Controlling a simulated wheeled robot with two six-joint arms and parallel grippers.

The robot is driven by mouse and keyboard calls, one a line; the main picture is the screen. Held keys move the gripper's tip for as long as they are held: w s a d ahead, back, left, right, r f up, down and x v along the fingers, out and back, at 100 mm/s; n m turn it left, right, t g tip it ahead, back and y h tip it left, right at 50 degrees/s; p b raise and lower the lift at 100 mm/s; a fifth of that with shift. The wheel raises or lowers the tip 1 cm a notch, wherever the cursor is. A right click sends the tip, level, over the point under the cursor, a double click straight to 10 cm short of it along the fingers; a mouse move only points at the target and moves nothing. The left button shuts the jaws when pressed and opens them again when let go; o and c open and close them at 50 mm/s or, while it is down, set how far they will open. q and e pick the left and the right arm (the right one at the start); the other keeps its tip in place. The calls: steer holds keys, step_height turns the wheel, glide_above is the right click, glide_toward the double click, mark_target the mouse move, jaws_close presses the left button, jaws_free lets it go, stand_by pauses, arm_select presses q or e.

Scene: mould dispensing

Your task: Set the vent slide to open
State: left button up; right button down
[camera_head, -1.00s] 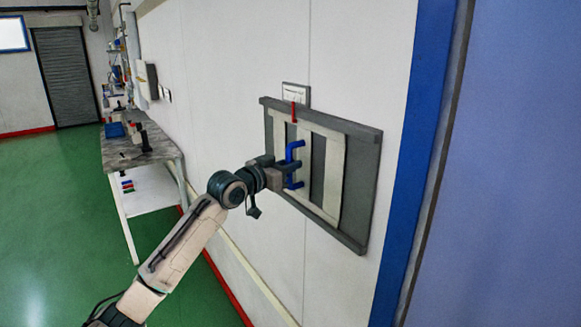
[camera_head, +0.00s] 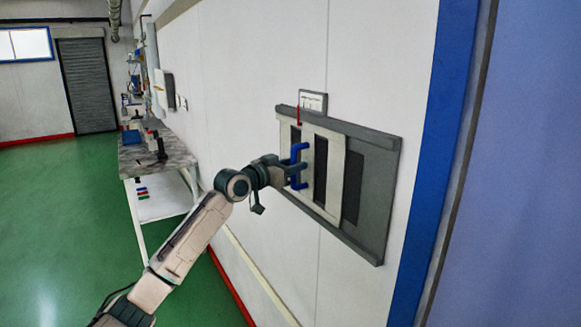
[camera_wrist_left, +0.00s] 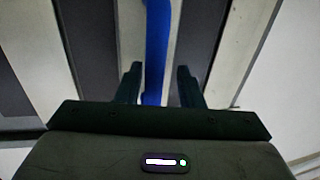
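The vent is a grey framed panel (camera_head: 372,215) on the white wall in the head view. Its pale slide plate (camera_head: 334,172) has upright slots and sits toward the panel's left side; dark openings show through and beside it. A red pointer (camera_head: 299,117) on its top edge stands left of the middle of a small label (camera_head: 313,101). The blue handle (camera_head: 297,181) stands out from the plate. My left gripper (camera_wrist_left: 159,85) is open around the handle, one finger on each side; in the wrist view the right finger stands clear of it. My right gripper is not in view.
A blue door frame (camera_head: 437,140) stands right of the panel. A workbench (camera_head: 158,153) with several items on it stands along the wall at the left. The green floor (camera_head: 60,220) is clear.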

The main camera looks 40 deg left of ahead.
arm_select(q)
steer(key=shift+s+f+b, duration=0.1)
steer(key=shift+s+b, duration=0.2)
steer(key=shift+s, duration=0.1)
steer(key=s+a+b, duration=0.2)
steer(key=s+b, duration=0.7)
steer(key=b, duration=0.1)
steer(key=shift+s, duration=0.4)
steer(key=shift+a, duration=0.1)
stand_by(0.3)
